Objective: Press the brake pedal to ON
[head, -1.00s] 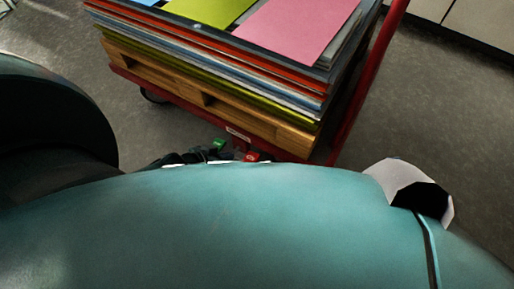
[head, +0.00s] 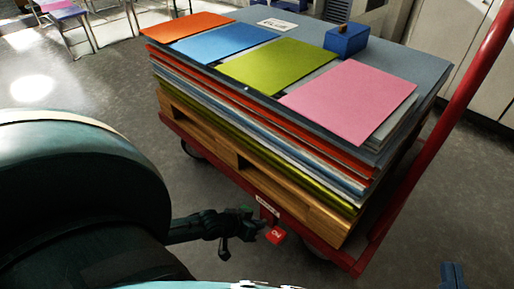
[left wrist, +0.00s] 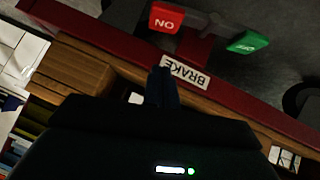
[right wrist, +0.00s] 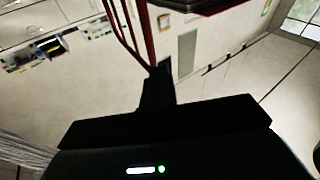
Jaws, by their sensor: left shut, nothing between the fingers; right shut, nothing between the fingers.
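The red ON pedal (head: 275,236) sticks out below the near edge of the red cart (head: 225,178), under a white BRAKE label (head: 267,206). The green OFF pedal (head: 246,210) is beside it, partly behind my left gripper (head: 250,222). That gripper is shut and empty, close to the pedals. The left wrist view shows the ON pedal (left wrist: 166,18) and OFF pedal (left wrist: 248,42) apart from the shut fingertips, which overlap the BRAKE label's edge. I cannot tell whether they touch anything.
The cart carries a wooden pallet (head: 215,150) with a tall stack of coloured sheets and a blue box (head: 346,40) on top. A red handle bar (head: 440,135) rises at the right. Grey floor (head: 95,75) is open at the left.

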